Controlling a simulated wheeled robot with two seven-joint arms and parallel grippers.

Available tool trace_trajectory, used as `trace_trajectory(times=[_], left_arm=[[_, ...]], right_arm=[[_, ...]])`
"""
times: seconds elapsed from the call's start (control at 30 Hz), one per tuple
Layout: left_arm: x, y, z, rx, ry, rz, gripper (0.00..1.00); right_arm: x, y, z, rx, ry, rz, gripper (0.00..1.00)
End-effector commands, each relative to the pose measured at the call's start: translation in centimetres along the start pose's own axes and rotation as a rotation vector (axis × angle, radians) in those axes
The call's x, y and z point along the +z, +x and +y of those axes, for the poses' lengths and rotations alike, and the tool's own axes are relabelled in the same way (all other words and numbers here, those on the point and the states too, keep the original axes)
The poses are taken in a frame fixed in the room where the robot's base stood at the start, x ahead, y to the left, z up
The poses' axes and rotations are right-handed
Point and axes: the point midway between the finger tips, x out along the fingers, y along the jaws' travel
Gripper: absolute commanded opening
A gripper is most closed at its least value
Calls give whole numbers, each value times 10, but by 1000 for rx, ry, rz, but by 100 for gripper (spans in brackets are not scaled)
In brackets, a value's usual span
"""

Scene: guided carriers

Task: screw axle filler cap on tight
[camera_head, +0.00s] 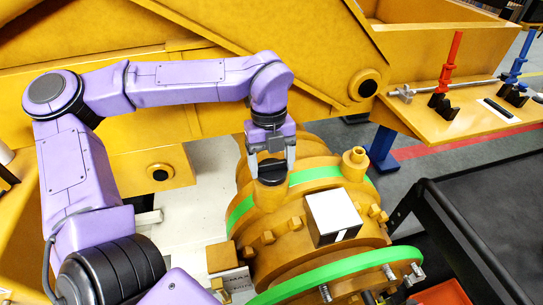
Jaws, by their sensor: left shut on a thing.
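My left gripper (273,165) points down over the large yellow axle housing (285,245), which has green bands around it. Its fingers are shut on a dark round filler cap (272,173). The cap sits at the top of a yellow port on the housing; whether it is fully seated cannot be told. A second yellow neck (355,158) stands to the right on the housing. My right gripper is not in view.
A white-topped block (333,213) sits on the housing, with several bolts around it. A yellow bench (460,115) with red (447,75) and blue (517,70) fixtures stands at right. A black table (485,215) lies at lower right. Yellow machine beams fill the back.

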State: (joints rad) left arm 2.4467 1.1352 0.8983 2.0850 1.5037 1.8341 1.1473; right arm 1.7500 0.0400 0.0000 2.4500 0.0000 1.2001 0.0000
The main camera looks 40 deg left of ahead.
Motion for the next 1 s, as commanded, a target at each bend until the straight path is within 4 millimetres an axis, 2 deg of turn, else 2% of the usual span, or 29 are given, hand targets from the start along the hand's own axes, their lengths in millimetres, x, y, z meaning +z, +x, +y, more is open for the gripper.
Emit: trace_trajectory(times=[0.33, 0.6, 0.7, 0.73, 0.77, 0.8, 1.0], left_arm=[[0, -5, -2, -6, 23, -7, 40], [0, -7, -2, 20, 187, -7, 40], [1, -3, -2, 32, 263, -8, 40], [1, -3, -2, 30, 257, -7, 85], [1, -3, -2, 30, 254, -7, 95], [1, -2, -2, 30, 253, -6, 100], [0, -1, -1, 34, 251, -4, 100]], right_arm=[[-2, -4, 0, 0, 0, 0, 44], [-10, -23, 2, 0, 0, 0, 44], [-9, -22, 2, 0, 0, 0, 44], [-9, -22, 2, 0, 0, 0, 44], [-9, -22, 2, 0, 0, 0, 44], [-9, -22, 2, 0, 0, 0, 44], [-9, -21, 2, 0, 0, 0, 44]])
